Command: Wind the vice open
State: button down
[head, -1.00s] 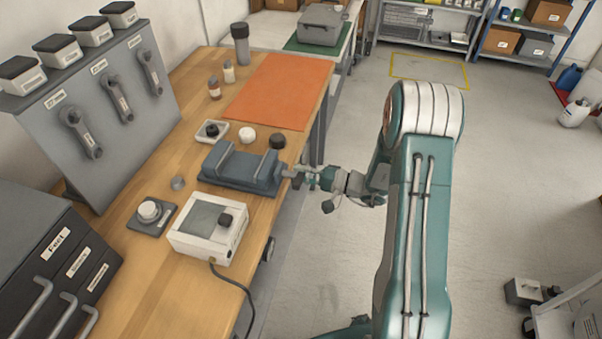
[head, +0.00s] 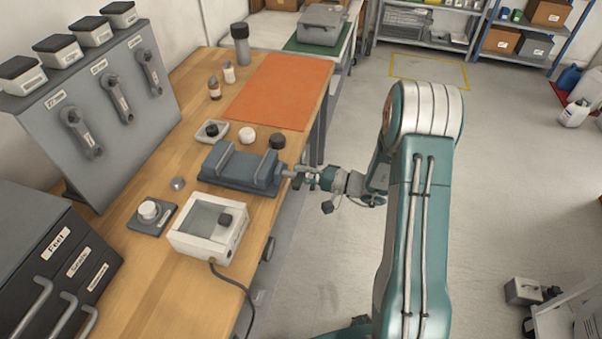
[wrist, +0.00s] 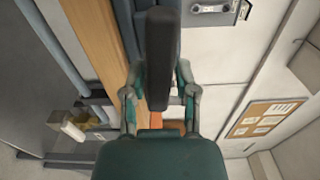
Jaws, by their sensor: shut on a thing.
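The blue-grey vice (head: 240,166) sits at the right edge of the wooden bench, its jaws apart with a gap between them. Its screw end and handle (head: 290,174) stick out past the bench edge toward my arm. My gripper (head: 312,178) is at that end, shut on the handle. In the wrist view, the fingers of my gripper (wrist: 158,95) stand on both sides of a dark bar, the vice handle (wrist: 158,55). The exact contact at the fingertips is small in the head view.
A white box with a knob (head: 208,228) stands in front of the vice on the bench (head: 130,255). Small round caps (head: 247,135) and an orange mat (head: 280,92) lie behind it. A grey panel with hanging handles (head: 95,120) stands at left.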

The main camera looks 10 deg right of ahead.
jog(key=shift+s+a+f, duration=0.1)
jog(key=shift+s+f, duration=0.1)
jog(key=shift+f, duration=0.15)
jog(key=c, duration=0.6)
grip_release()
jog(key=shift+o, duration=0.4)
jog(key=shift+r, duration=0.1)
jog(key=shift+r, duration=0.1)
jog(key=v, duration=1.2)
